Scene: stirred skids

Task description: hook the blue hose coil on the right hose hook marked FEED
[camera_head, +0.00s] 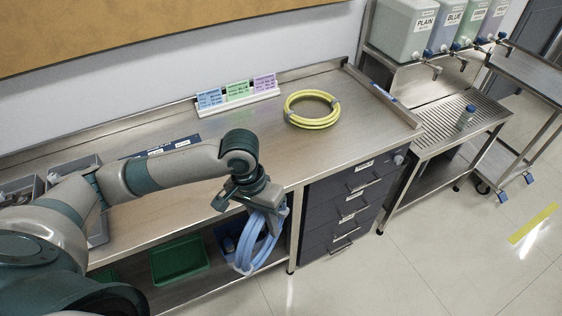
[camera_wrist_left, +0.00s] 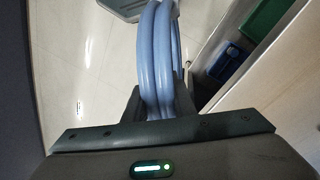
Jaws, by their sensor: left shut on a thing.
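The blue hose coil (camera_head: 258,243) hangs from my left gripper (camera_head: 243,200) in front of the bench's front edge. In the left wrist view the coil's strands (camera_wrist_left: 154,62) run between the two fingers of my left gripper (camera_wrist_left: 158,105), which is shut on them. The coil hangs clear of the floor, beside the bench's lower shelf. No hose hook and no FEED mark show in either view. My right gripper is not in view.
A yellow hose coil (camera_head: 312,109) lies on the steel bench (camera_head: 345,90) near coloured label cards (camera_head: 237,93). Grey drawers (camera_head: 350,200) stand under the bench's right end. A green bin (camera_head: 180,258) sits on the lower shelf. Labelled tanks (camera_head: 411,30) stand at the right; open floor lies in front.

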